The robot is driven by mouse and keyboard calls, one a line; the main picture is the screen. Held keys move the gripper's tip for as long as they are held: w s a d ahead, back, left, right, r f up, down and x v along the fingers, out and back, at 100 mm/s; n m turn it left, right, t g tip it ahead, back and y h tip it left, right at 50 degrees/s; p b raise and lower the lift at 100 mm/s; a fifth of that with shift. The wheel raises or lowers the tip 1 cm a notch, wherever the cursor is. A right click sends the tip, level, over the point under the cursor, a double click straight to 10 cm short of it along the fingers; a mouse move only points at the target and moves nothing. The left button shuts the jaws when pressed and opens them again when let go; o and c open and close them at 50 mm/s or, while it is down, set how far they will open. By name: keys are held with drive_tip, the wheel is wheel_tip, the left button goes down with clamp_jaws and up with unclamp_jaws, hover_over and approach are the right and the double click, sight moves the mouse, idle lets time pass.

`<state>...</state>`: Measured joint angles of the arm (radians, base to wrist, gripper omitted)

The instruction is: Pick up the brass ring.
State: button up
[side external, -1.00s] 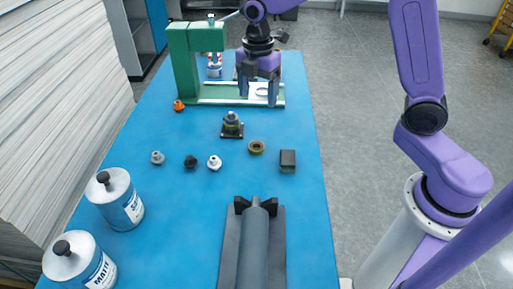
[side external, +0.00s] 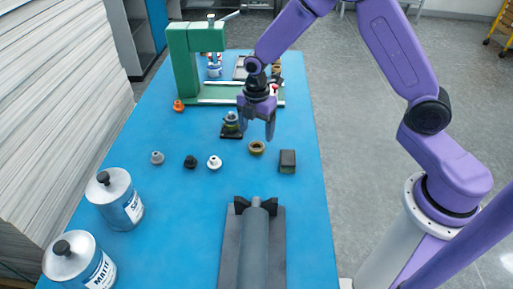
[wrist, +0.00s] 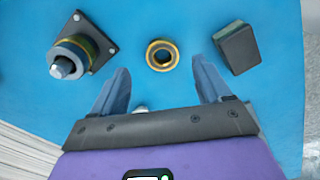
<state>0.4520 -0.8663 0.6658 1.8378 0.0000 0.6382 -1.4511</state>
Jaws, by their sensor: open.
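The brass ring (side external: 257,148) lies flat on the blue table, between a square-based post and a dark block. My gripper (side external: 257,126) is open and empty, pointing down above the table, a little behind the ring in the side view. In the wrist view my gripper (wrist: 161,75) shows both fingers spread wide, with the ring apart from them.
The post on a square base (side external: 231,124) stands left of the ring, and the dark block (side external: 287,161) right. Several small knobs, including a white one (side external: 214,162), lie left. A grey roller (side external: 254,245) is in front, two cans (side external: 118,200) front left, a green press frame (side external: 184,65) behind.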

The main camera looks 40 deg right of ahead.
sight(256, 142)
drive_tip(key=shift+s+a+f, duration=0.1)
drive_tip(key=shift+f, duration=1.2)
drive_tip(key=shift+s+a+f, duration=0.1)
drive_tip(key=shift+f, duration=1.15)
drive_tip(key=c, duration=1.2)
